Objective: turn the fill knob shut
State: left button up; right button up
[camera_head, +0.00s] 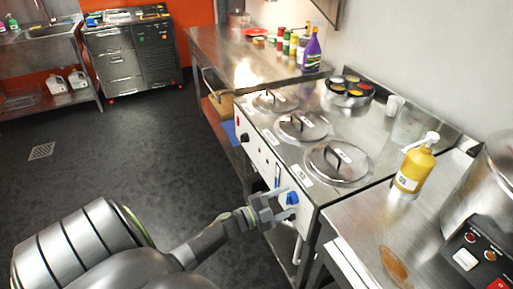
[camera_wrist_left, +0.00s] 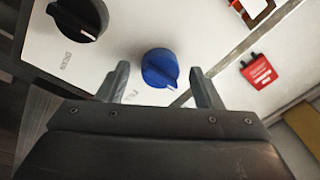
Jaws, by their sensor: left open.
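The fill knob is the blue knob (camera_head: 292,198) low on the front panel (camera_head: 262,160) of the steel unit with round lids. In the left wrist view the blue knob (camera_wrist_left: 159,68) has a raised grip ridge, with a partly readable label below it. My left gripper (camera_head: 276,203) is open at the panel, with its fingers on either side of the knob. In the left wrist view its two fingertips (camera_wrist_left: 158,78) flank the knob, with a gap on both sides. A black knob (camera_wrist_left: 78,18) sits left of it. My right gripper is not in view.
Lidded wells (camera_head: 338,163) are set in the unit's top. A yellow pump bottle (camera_head: 415,165) stands on the counter to the right, near a large steel pot (camera_head: 485,190). A red tag (camera_wrist_left: 258,71) is right of the knob. The dark floor (camera_head: 150,140) at left is clear.

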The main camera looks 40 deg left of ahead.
pick_arm(q)
jog(key=b+v, duration=0.3)
jog(key=v, duration=1.4)
jog(key=shift+s, duration=0.15)
jog(key=shift+a+f, duration=0.1)
